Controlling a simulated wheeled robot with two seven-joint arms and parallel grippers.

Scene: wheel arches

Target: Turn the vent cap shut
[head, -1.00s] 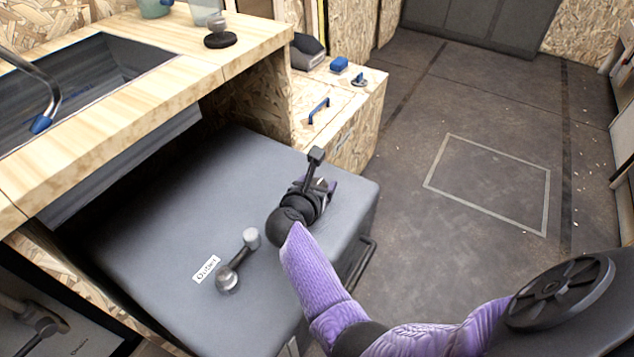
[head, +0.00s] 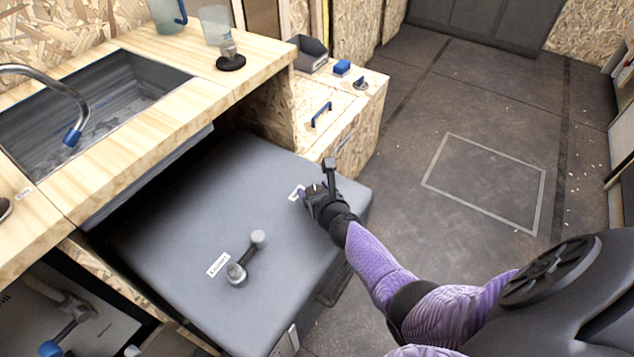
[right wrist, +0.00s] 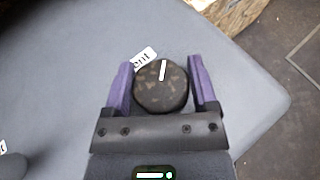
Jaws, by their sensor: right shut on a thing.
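The vent cap (right wrist: 163,88) is a round, dark, mottled knob with a white line on top, on the grey tank (head: 185,225). In the right wrist view the line runs nearly upright, its top leaning slightly right. A white label ending in "ent" (right wrist: 145,57) lies just beyond the cap, partly covered. My right gripper (right wrist: 160,66) is shut on the cap, one purple finger on each side. In the head view my right gripper (head: 311,196) is over the tank's far right part and mostly hides the cap. My left gripper is in neither view.
A grey lever handle (head: 247,258) with a label (head: 218,265) stands on the tank, left of my right arm. A wooden counter (head: 150,135) with a sink overhangs the tank's back left. Open floor (head: 485,180) lies to the right.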

